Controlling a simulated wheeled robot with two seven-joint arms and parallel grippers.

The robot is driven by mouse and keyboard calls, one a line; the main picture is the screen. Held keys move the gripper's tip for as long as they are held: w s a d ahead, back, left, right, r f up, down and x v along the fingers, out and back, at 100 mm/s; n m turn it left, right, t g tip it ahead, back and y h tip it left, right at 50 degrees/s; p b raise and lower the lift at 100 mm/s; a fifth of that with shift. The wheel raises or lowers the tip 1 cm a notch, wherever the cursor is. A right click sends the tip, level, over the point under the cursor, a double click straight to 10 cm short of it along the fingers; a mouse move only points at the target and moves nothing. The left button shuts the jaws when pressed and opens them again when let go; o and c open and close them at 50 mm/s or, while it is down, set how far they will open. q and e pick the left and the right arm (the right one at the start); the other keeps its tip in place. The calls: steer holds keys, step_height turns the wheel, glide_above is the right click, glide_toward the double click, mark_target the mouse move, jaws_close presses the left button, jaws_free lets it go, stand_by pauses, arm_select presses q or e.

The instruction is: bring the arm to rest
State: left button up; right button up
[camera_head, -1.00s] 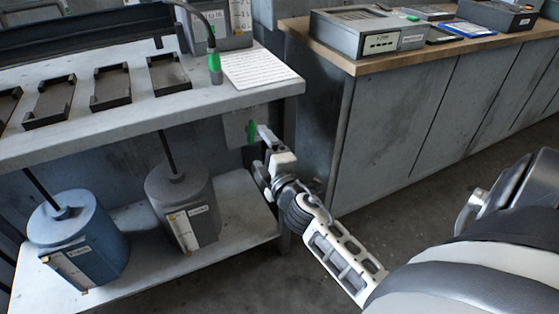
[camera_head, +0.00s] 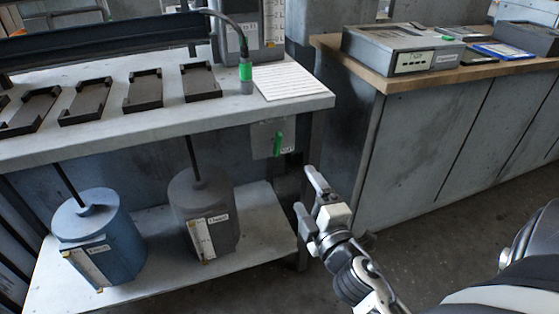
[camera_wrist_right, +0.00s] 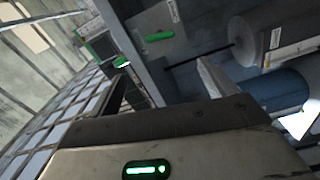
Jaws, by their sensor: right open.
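My right gripper (camera_head: 309,194) is open, with nothing between its two fingers. It hangs in the air just right of the workbench's (camera_head: 150,127) front right corner, below the level of its top, in front of the gap beside the wooden-topped cabinet. A grey box with a green handle (camera_head: 278,145) is mounted under the bench top, up and left of the gripper and apart from it. The green handle also shows in the right wrist view (camera_wrist_right: 159,37), beyond the gripper's body. My left gripper is not in view.
On the bench's lower shelf (camera_head: 262,225) stand a blue canister (camera_head: 105,235) and a grey canister (camera_head: 205,215). Several black trays, a paper sheet (camera_head: 290,80) and a green-ended cable (camera_head: 246,75) are on top. The cabinet (camera_head: 440,135) stands at right; floor in front is clear.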

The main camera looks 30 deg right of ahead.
arm_select(q)
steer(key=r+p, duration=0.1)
steer(key=p, duration=0.3)
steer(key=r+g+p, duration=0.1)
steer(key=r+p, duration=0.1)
steer(key=p, duration=0.2)
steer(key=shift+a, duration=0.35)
arm_select(e)
steer(key=s+a+f+m+g+y, duration=0.2)
steer(key=s+a+m+g+y, duration=0.1)
steer(key=a, duration=0.5)
steer(key=s+a+f+m+g+y, duration=0.2)
steer(key=s+a+m+g+y, duration=0.1)
steer(key=s+a+m, duration=0.3)
steer(key=shift+a+f+m+g+y, duration=0.35)
steer(key=shift+a+m+y, duration=0.55)
steer(key=shift+a+m, duration=0.35)
